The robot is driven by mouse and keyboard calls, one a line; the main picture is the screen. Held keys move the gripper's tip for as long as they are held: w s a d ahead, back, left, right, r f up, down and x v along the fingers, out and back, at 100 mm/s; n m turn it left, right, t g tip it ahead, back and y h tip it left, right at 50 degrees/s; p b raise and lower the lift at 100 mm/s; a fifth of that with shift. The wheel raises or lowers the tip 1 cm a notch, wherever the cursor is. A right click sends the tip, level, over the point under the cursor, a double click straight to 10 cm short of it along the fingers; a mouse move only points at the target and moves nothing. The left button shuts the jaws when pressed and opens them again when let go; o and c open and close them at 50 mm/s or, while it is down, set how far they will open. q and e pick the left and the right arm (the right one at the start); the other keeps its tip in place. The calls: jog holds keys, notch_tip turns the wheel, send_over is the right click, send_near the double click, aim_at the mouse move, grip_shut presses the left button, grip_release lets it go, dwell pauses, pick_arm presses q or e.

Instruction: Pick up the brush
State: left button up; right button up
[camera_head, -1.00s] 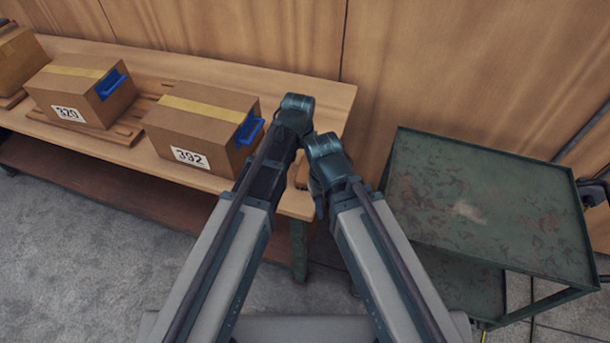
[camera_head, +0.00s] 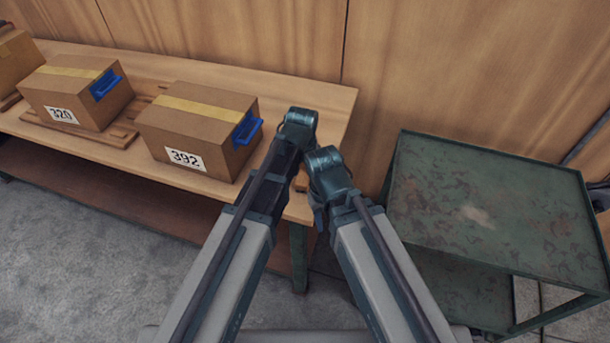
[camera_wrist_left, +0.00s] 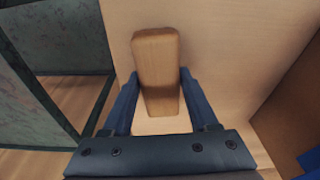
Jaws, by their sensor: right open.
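In the left wrist view a plain wooden block (camera_wrist_left: 157,60), which looks like the brush's back, lies on the pale bench top. Bristles are not visible. My left gripper (camera_wrist_left: 159,76) is open, with one finger on each side of the block and narrow gaps beside it. In the head view my left gripper (camera_head: 298,128) is over the bench's right end, and its fingers are hidden. A small brown patch (camera_head: 301,181) between the arms may be the brush. My right gripper (camera_head: 322,200) is close beside it at the bench's right edge; its fingers are mostly hidden.
The wooden bench (camera_head: 325,97) carries box 392 (camera_head: 190,125), box 320 (camera_head: 70,95) and another box (camera_head: 15,60) at far left. A green metal cart (camera_head: 485,205) stands to the right with an empty top. A wooden wall (camera_head: 230,35) is behind.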

pick_arm(q)
grip_shut()
jog(key=shift+r, duration=0.15)
pick_arm(e)
jog(key=shift+r, duration=0.15)
